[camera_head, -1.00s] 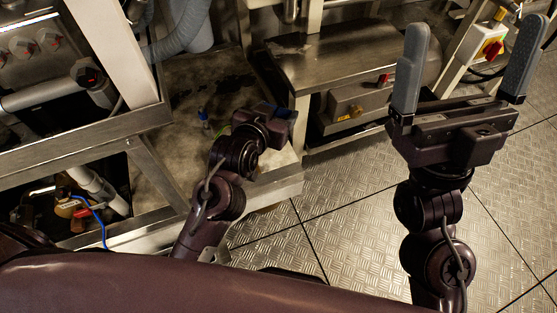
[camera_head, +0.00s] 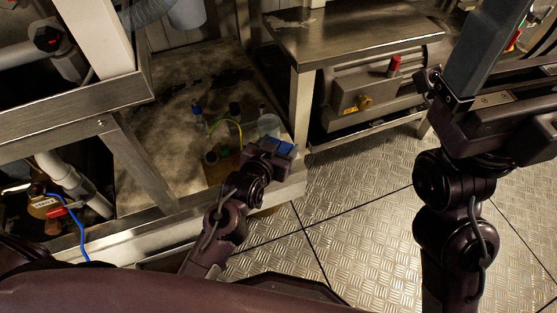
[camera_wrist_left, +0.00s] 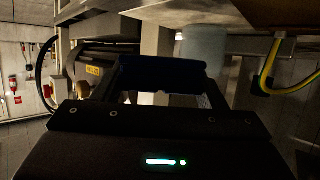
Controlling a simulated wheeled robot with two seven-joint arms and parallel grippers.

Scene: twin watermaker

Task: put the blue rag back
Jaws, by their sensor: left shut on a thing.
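My left gripper (camera_head: 268,150) is low in front of the open lower bay, near its front edge. It is shut on the blue rag (camera_head: 284,147), a small blue patch at its tip. In the left wrist view the rag (camera_wrist_left: 162,74) is a dark blue strip spanning between the two fingers. My right gripper (camera_head: 492,50) is at the upper right, raised and empty. One grey finger shows at the left end of its rail; the other is cut off by the frame, so the gap is wide.
The plated floor (camera_head: 350,190) is clear.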

